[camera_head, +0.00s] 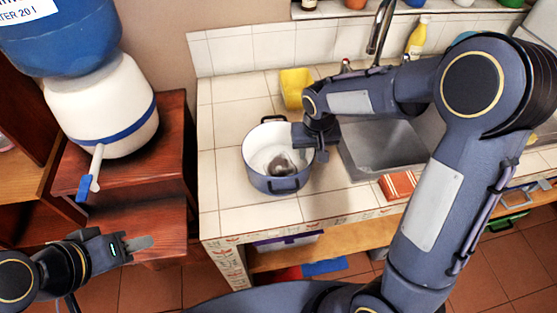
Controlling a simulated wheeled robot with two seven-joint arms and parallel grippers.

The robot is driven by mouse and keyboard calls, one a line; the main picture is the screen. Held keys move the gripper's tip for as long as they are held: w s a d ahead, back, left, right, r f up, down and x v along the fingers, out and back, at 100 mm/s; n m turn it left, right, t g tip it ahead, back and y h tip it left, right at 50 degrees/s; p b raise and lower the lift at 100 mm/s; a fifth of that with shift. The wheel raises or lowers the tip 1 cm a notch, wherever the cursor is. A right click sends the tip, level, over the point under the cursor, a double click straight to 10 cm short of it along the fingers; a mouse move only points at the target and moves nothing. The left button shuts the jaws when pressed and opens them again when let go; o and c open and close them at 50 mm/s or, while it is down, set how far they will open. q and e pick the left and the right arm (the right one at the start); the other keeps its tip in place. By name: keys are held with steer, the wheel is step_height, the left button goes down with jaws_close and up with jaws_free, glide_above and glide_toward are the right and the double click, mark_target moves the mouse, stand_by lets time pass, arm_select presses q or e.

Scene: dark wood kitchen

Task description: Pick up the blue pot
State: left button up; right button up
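The blue pot (262,178) stands upright on the white tiled counter (235,220), left of the sink. It has a pale inside and two dark handles, one at the back and one at the front. A dark shape shows inside it. My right gripper (316,153) is at the pot's right rim, pointing down. Its fingers are partly hidden by its own body, so I cannot tell whether they hold the rim. My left gripper (138,244) is at the lower left, away from the pot and in front of the wooden stand. The gap between its fingers is unclear.
A metal sink (385,145) is right of the pot. A yellow container (296,88) stands behind it. A water dispenser (105,105) stands on a wooden stand at left. The counter left of the pot is clear.

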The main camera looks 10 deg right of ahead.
jaws_close()
stand_by(1.3)
